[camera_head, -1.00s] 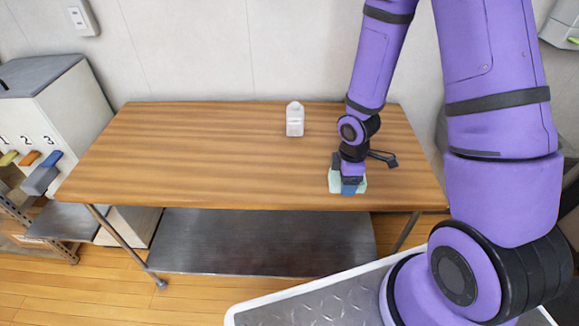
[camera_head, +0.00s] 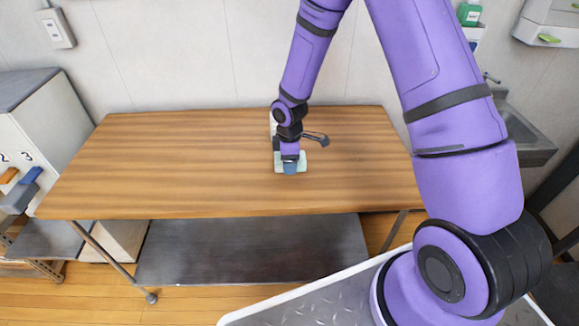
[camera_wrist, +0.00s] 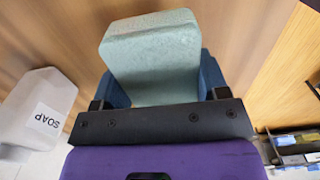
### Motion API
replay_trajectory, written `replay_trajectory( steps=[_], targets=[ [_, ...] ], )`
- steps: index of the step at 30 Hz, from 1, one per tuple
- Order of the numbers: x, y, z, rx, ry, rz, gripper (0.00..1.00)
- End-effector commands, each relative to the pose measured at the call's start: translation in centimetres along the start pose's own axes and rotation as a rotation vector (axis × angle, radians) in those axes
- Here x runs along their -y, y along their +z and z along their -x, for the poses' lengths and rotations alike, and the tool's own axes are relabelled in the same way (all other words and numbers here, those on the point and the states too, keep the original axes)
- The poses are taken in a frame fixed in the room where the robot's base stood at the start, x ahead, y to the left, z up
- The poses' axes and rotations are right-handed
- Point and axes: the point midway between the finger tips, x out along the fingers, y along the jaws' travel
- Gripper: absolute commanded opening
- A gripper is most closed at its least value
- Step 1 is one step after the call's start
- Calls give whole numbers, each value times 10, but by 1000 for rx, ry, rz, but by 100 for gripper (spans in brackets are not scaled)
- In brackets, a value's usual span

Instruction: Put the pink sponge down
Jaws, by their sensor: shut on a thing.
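No pink sponge shows; the sponge in my gripper is pale green. My gripper (camera_head: 290,168), with blue fingers, is shut on this green sponge (camera_wrist: 150,60). In the head view the sponge (camera_head: 303,160) is over the middle of the wooden table (camera_head: 150,165), in front of the bottle. I cannot tell whether it touches the tabletop. In the wrist view the sponge sticks out between the two fingers.
A white soap bottle (camera_wrist: 38,108) stands close by on the table; in the head view the bottle (camera_head: 273,122) is mostly hidden behind my arm. The table's left half is clear. A sink (camera_head: 525,135) is at the right and a cabinet (camera_head: 55,130) at the left.

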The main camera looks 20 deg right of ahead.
Motion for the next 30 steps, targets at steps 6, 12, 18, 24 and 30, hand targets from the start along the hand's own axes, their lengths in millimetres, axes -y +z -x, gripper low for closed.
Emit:
replay_trajectory(
  steps=[6, 12, 18, 24, 30],
  targets=[
    [1, 0, -28, 2, -2, 1, 33],
    [0, 0, -29, 0, 1, 0, 33],
    [0, 0, -32, 0, -1, 1, 33],
    [0, 0, -32, 0, 0, 1, 93],
    [0, 0, -31, 0, 0, 0, 93]
  ],
)
